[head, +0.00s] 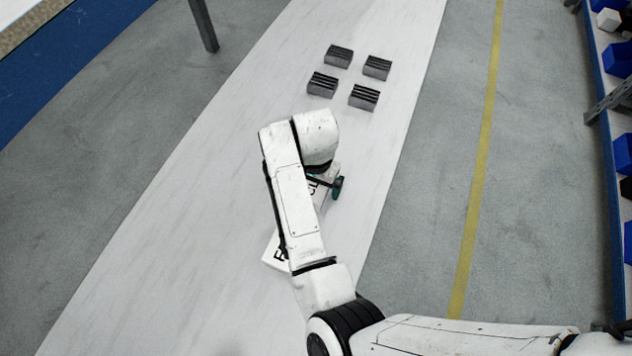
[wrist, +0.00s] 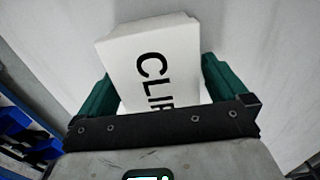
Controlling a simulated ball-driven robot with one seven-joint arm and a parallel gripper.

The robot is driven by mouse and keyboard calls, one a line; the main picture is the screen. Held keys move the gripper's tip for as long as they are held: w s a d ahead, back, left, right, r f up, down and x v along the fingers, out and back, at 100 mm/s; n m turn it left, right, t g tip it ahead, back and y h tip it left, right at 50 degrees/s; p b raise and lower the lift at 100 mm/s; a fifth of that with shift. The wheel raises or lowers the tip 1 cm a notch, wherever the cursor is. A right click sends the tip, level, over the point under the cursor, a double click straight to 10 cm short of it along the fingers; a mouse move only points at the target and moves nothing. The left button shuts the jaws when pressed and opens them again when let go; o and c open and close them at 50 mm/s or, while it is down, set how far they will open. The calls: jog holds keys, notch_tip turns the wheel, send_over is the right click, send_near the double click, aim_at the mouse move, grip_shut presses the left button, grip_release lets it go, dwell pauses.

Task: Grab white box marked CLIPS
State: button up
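The white box marked CLIPS (wrist: 150,40) fills the middle of the wrist view, its black letters running downwards and the last ones cut off by my gripper's bar. In the head view the CLIPS box (head: 325,197) shows only in part on the white surface, behind my arm's end. My gripper (wrist: 157,68) has its two green fingers wide apart, one at the box's left side and one at its right. The box sits slightly turned between them; contact is not clear. In the head view my gripper (head: 336,187) is mostly hidden by the arm.
Another white box (head: 272,257) with black letters lies beside my arm, mostly covered. Several grey boxes with dark striped tops, such as one (head: 339,56), stand farther up the long white surface (head: 180,240). Shelves with blue bins (head: 617,60) stand at the right.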

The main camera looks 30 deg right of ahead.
jog(key=c, duration=1.1)
jog(key=shift+r, duration=0.15)
